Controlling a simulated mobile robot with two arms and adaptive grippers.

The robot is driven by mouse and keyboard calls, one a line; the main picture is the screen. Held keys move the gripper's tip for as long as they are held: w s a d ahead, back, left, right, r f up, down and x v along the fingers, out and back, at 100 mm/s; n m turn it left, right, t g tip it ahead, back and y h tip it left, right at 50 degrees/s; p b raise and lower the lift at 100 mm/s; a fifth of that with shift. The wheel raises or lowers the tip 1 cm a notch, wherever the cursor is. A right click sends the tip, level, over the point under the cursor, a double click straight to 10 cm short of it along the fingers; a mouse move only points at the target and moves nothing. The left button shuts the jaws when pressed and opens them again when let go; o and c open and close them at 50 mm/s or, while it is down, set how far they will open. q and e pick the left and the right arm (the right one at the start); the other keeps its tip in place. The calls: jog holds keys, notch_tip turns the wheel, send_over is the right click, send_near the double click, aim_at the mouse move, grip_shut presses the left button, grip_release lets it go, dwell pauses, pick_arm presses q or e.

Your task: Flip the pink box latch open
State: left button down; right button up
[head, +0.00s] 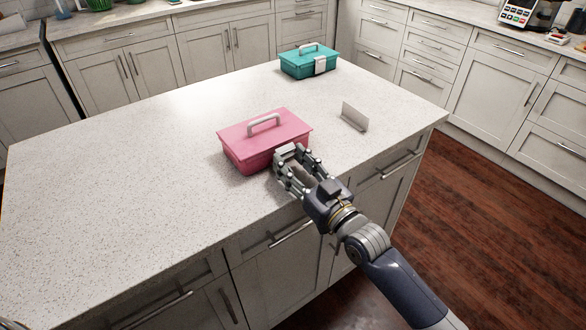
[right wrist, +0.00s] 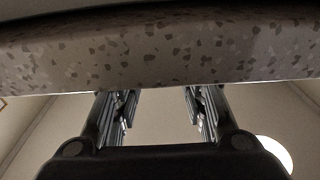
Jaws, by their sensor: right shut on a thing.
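The pink box (head: 247,143) sits on the island counter with its lid down and a grey handle on top. My right gripper (head: 287,165) is at the box's front face, near its right side, with its fingers closed on the light grey latch (head: 287,152). The fingers cover most of the latch, so its exact angle is hard to tell. In the right wrist view my right gripper's fingers (right wrist: 161,105) reach up past the speckled counter edge, and their tips and the latch are hidden.
The speckled island counter (head: 120,170) is wide and clear on the left. A teal box (head: 300,64) with a white latch stands at the back. A small grey angled plate (head: 354,117) stands right of the pink box. Drawer handles line the island's front below my arm.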

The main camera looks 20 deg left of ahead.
dwell(0.4)
jog(key=o, duration=0.8)
jog(key=shift+o, duration=0.2)
jog(key=shift+d, duration=0.1)
jog(key=v, duration=1.2)
jog(key=shift+f, duration=0.15)
